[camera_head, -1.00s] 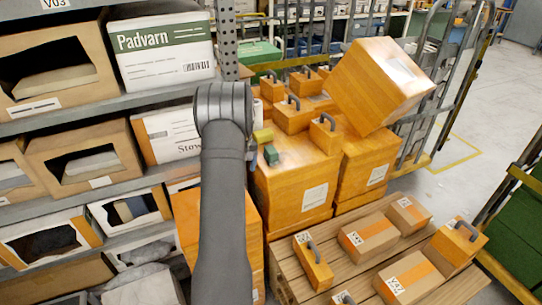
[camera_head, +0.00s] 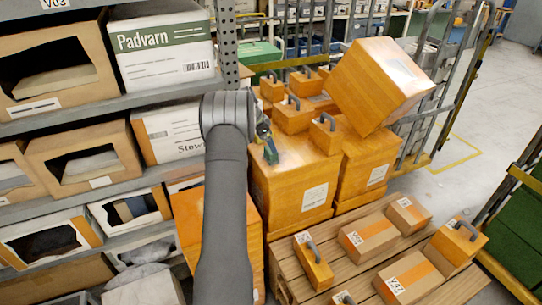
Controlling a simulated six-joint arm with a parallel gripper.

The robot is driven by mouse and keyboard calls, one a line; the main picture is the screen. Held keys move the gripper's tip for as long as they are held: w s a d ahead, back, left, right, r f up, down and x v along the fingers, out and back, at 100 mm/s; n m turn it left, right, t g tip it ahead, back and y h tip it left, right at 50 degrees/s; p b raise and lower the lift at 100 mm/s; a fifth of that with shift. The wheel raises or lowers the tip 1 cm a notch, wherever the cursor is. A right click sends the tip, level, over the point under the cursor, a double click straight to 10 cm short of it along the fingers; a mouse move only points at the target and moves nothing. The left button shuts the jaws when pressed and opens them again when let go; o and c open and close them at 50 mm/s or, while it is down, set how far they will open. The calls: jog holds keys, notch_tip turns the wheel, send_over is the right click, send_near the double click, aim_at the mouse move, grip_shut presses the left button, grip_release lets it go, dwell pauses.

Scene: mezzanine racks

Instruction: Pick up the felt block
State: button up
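A small dark green block (camera_head: 271,154), which may be the felt block, sits at the near left of the top of a large orange box (camera_head: 293,190). A small yellowish block beside it is now mostly hidden by my gripper. My gripper (camera_head: 266,138) is at the green block, just behind and above it in the picture. My arm hides part of it, and the fingers are too small and dark to tell whether they are open or touching a block.
Orange blocks with grey handles (camera_head: 293,114) stand just right of my gripper. A large tilted orange box (camera_head: 380,85) rises farther right. A shelf rack (camera_head: 110,105) stands close on the left. A wooden pallet (camera_head: 335,265) with cartons lies in front.

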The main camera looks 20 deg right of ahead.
jog(key=shift+w+d+r+m, duration=0.15)
jog(key=shift+d+m, duration=0.15)
jog(key=shift+m, duration=0.2)
jog(key=shift+d+f, duration=0.15)
jog(key=shift+f, duration=0.15)
jog(key=x, duration=0.6)
jog(key=shift+f, duration=0.4)
jog(key=shift+s, duration=0.2)
jog(key=c, duration=1.1)
